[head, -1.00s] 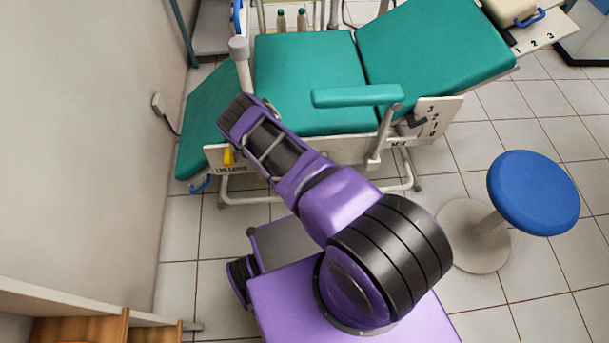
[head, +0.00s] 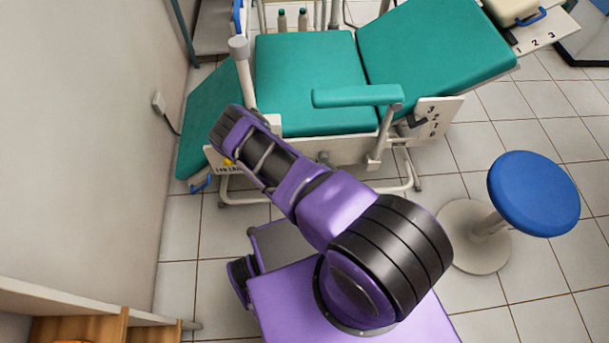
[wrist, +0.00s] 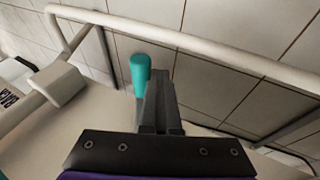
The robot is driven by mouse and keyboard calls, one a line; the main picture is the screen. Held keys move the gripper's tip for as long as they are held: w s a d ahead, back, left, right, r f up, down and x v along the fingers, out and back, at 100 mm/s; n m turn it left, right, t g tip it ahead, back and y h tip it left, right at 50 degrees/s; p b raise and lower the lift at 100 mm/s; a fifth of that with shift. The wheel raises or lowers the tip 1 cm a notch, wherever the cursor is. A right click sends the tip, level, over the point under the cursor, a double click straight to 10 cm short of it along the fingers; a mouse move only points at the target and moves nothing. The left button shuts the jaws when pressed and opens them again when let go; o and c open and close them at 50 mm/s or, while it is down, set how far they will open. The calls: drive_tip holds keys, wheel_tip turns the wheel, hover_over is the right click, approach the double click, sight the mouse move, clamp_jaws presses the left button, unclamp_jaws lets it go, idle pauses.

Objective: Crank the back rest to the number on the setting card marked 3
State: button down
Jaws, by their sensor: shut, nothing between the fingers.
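The green back rest (head: 435,40) of the dental chair is tilted up at the right of the head view. A white plate (head: 432,120) with a column of numbers stands at its side, too small to read surely. In the wrist view my gripper (wrist: 160,85) is shut and empty. A teal grip (wrist: 140,72) is just left of the fingertips; I cannot tell whether they touch. A label (wrist: 8,96), apparently reading BACK, is at the left edge. My arm hides the gripper in the head view. No setting card is clearly readable.
A white strip (head: 535,42) marked 1, 2, 3 is at the upper right. A green armrest (head: 357,95) and white chair frame lie close to my arm. A blue stool (head: 533,193) stands right. White tubing (wrist: 200,45) crosses the wrist view.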

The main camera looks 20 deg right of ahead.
drive_tip(key=shift+s+d+r+h, duration=0.1)
drive_tip(key=shift+d+h, duration=0.2)
drive_tip(key=shift+h, duration=0.2)
idle(1.0)
drive_tip(key=shift+s+d+r+n+g+h, duration=0.15)
drive_tip(key=shift+d+g+h, duration=0.1)
drive_tip(key=shift+h, duration=0.45)
drive_tip(key=shift+w+d+r+n+g+h, duration=0.1)
drive_tip(key=shift+d+n+g+h, duration=0.1)
drive_tip(key=shift+h, duration=0.5)
